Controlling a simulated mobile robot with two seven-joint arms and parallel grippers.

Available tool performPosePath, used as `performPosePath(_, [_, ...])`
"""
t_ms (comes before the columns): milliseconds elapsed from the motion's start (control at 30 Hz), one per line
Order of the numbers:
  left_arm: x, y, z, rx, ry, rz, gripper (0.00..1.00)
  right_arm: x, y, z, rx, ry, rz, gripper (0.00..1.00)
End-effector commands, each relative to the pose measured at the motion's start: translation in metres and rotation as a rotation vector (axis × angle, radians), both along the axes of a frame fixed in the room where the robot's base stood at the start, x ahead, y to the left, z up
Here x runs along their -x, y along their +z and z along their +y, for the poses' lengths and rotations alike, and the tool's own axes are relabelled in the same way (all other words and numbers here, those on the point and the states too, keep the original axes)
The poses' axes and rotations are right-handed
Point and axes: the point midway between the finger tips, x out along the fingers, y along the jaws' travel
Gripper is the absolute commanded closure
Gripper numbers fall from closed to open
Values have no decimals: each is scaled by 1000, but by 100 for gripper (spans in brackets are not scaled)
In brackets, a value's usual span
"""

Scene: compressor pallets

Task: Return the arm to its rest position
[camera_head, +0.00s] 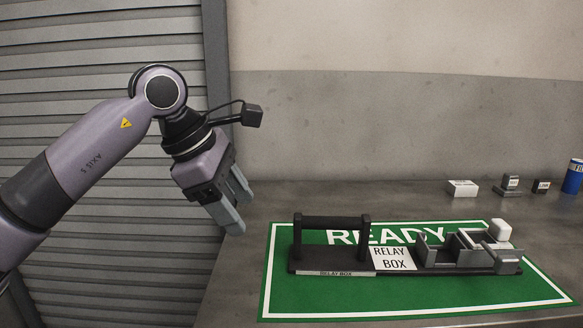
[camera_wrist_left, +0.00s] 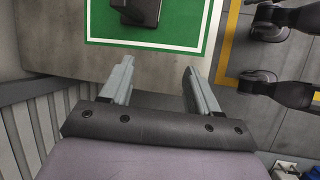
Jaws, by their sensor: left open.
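My left arm comes in from the left in the head view, with its left gripper (camera_head: 232,213) raised above the table's left edge. The gripper is open and empty, and its fingers point down to the right. In the left wrist view the two fingers (camera_wrist_left: 158,80) stand apart with nothing between them. The relay box (camera_head: 390,258), a dark tray with a black handle bar, sits on the green READY mat (camera_head: 400,301). The gripper is left of the relay box and apart from it. My right gripper is not in view.
The grey table (camera_head: 235,285) has free room left of the mat. A white box (camera_head: 462,188), small dark labelled blocks (camera_head: 510,184) and a blue can (camera_head: 573,177) stand at the back right. A slatted shutter (camera_head: 90,70) is behind my arm.

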Motion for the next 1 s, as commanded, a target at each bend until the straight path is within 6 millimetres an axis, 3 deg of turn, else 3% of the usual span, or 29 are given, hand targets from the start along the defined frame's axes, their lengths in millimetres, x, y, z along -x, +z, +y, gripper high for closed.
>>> performPosePath(67, [0,0,0,0,0,0,39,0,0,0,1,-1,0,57])
performPosePath(100, [-8,-1,26,-3,54,1,39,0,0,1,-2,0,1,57])
performPosePath(367, [-28,-2,151,-20,301,0,39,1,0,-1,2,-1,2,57])
performPosePath(500, [-25,-2,220,-28,436,0,39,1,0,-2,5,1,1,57])
performPosePath(700, [-8,0,308,-39,610,0,39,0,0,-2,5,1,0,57])
performPosePath(800, [-14,-31,271,73,558,44,39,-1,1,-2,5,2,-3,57])
performPosePath(1000, [-13,-75,219,329,539,148,39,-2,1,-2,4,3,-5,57])
